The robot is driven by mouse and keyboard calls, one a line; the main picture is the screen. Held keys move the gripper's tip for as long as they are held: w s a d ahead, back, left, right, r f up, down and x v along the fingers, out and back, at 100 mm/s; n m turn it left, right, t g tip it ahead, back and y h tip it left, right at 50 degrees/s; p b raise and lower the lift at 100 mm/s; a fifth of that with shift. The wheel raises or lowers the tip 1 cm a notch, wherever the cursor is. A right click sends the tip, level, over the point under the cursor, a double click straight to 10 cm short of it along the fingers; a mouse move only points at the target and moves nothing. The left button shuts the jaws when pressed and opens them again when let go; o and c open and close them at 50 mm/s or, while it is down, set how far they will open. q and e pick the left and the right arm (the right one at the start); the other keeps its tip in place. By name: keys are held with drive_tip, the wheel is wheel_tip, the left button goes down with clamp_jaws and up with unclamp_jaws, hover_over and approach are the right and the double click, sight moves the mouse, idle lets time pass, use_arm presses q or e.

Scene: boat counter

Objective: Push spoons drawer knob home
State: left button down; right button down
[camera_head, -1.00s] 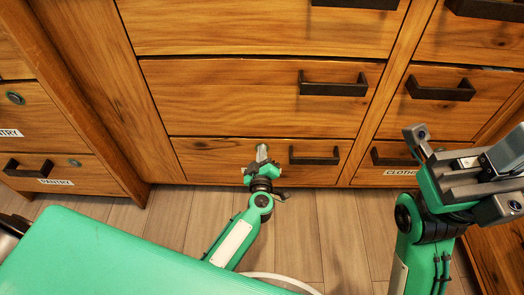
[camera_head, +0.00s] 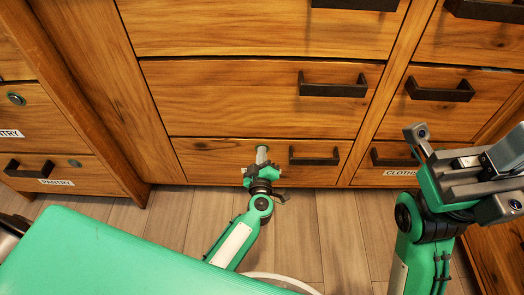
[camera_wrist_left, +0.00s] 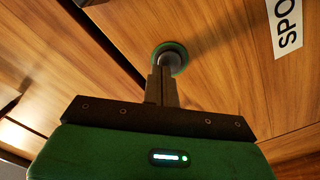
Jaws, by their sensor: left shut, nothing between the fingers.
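The spoons drawer front (camera_head: 215,165) is the bottom wooden drawer, with a dark bar handle (camera_head: 315,155). In the left wrist view its white label (camera_wrist_left: 287,28) is partly cut off and reads "SPO". A round knob with a green ring (camera_wrist_left: 183,53) sits in the wood there. My left gripper (camera_head: 262,155) is shut and empty, its fingertips (camera_wrist_left: 164,72) right in front of the knob and covering part of it. I cannot tell if they touch it. In the head view the knob is hidden behind the gripper. My right gripper (camera_head: 462,150) is open and empty at the right.
More drawers with dark handles (camera_head: 335,88) stand above. Bare floor (camera_head: 320,230) lies in front.

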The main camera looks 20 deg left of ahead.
use_arm(q)
drive_tip(key=shift+p+v, duration=1)
drive_tip(key=shift+v, duration=1.9)
